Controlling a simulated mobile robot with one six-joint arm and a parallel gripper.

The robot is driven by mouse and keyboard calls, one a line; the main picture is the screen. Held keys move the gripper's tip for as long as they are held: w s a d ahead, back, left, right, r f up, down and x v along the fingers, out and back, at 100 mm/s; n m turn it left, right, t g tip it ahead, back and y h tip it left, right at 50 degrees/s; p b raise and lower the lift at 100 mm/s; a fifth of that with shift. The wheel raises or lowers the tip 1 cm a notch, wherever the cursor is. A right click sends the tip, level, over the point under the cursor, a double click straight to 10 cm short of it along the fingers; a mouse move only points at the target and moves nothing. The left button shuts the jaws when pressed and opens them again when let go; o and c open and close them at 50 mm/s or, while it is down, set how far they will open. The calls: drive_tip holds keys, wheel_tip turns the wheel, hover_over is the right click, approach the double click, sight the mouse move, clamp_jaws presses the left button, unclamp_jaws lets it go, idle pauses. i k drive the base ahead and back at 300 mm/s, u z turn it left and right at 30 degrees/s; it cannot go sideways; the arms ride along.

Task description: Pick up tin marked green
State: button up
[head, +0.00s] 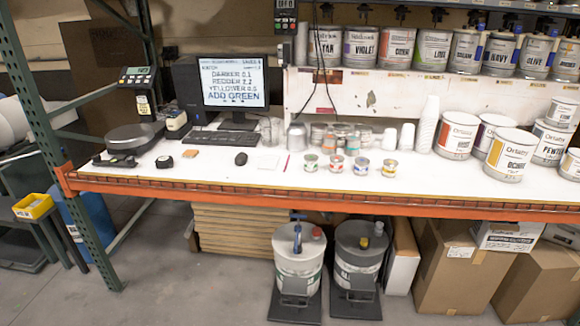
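Several small open-looking tins stand in a row near the front edge of the white bench top. The leftmost tin (310,162) shows a greenish label. Beside it stand a tin with a reddish-orange label (336,163), a tin with a bluish label (361,166) and a tin with a yellow-orange label (390,168). The writing on these small tins is too small to read, so I cannot confirm which one is marked green. The monitor (233,84) shows the words "ADD GREEN". My gripper is not in view.
Large paint cans (511,155) crowd the bench's right side; more (387,48) fill the shelf above. Clear jars (340,135) and stacked white cups (427,125) stand behind the small tins. A black mouse (241,159) lies left of them. Two pails (299,255) (359,250) stand below.

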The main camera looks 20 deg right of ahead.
sight(311, 161)
drive_tip(key=z, duration=0.25)
drive_tip(key=k, duration=0.2)
drive_tip(key=u, duration=2.05)
drive_tip(key=k, duration=0.2)
drive_tip(key=u, duration=1.85)
drive_tip(key=k, duration=1.35)
drive_tip(key=z, duration=0.05)
